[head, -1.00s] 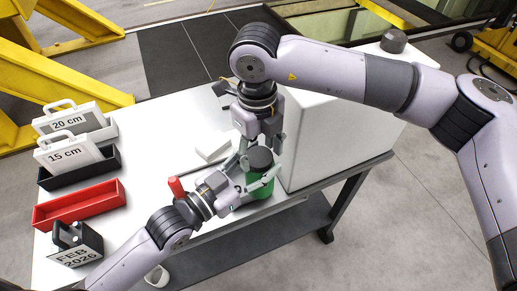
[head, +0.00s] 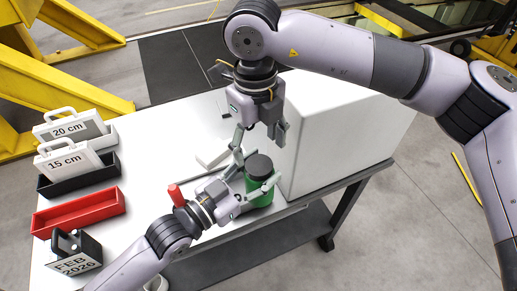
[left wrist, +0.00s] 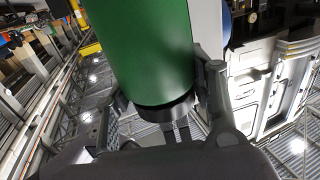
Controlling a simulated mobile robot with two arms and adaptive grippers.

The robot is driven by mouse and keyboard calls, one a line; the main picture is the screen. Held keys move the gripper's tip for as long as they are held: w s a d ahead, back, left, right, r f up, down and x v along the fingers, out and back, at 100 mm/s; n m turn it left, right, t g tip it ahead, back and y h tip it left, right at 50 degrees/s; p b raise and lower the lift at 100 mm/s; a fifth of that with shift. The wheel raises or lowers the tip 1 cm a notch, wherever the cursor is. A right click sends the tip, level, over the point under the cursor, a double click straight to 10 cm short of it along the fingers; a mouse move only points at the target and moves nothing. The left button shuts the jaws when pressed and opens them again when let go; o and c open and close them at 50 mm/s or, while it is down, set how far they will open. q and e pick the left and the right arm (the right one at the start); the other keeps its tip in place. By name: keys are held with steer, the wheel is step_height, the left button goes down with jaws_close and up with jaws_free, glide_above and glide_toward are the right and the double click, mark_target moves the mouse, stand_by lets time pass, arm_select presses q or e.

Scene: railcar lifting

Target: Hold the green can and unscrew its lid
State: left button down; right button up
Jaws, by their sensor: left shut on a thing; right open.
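The green can (head: 262,196) stands on the white table, next to the big white box. Its dark lid (head: 259,165) is on top of it. My left gripper (head: 257,182) is shut on the can from the left, its fingers around the upper part. In the left wrist view the green can (left wrist: 155,50) fills the middle, with the dark lid (left wrist: 163,108) at its end and a finger on each side. My right gripper (head: 259,142) is open and empty, pointing down above and slightly behind the lid, apart from it.
A white box (head: 340,140) stands right of the can. At the left are a red tray (head: 78,212), a black tray (head: 80,178), labelled white blocks (head: 68,157) and a dated block (head: 75,251). A red-handled item (head: 175,194) lies near my left wrist.

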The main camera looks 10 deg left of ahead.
mark_target(259, 164)
step_height(259, 164, up, 3)
steer(key=shift+f+m, duration=0.15)
steer(key=shift+m, duration=1.05)
steer(key=shift+f, duration=0.2)
step_height(259, 164, down, 7)
steer(key=shift+f, duration=0.15)
steer(key=shift+c, duration=0.3)
steer(key=c, duration=1.2)
steer(key=shift+n, duration=1.5)
